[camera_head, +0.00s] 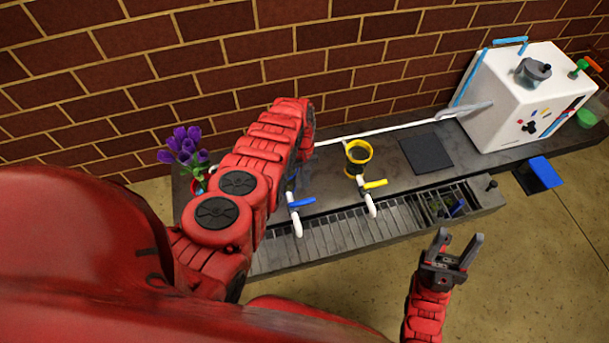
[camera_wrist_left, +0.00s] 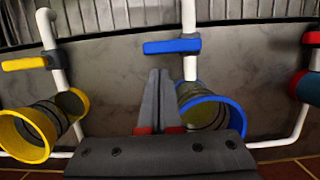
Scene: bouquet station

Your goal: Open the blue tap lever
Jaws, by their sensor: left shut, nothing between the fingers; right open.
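The blue tap lever (camera_head: 301,203) sticks out to the right from its white spout, above the grated trough, in the head view. In the left wrist view the blue lever (camera_wrist_left: 172,46) lies crosswise to the white pipe (camera_wrist_left: 190,68). My left gripper (camera_wrist_left: 160,98) is shut and empty; its fingertips appear just below the lever in that picture, and I cannot tell whether they touch it. In the head view my own red arm hides most of this gripper. My right gripper (camera_head: 462,250) is open and empty, in front of the counter.
A yellow lever (camera_head: 375,184) and yellow ring holder (camera_head: 358,153) stand right of the blue tap. A blue ring holder (camera_wrist_left: 210,108) is beside the left fingers. Purple flowers (camera_head: 184,145) stand at left. A white machine (camera_head: 525,95) occupies the counter's right; a dark pad (camera_head: 427,153) lies between.

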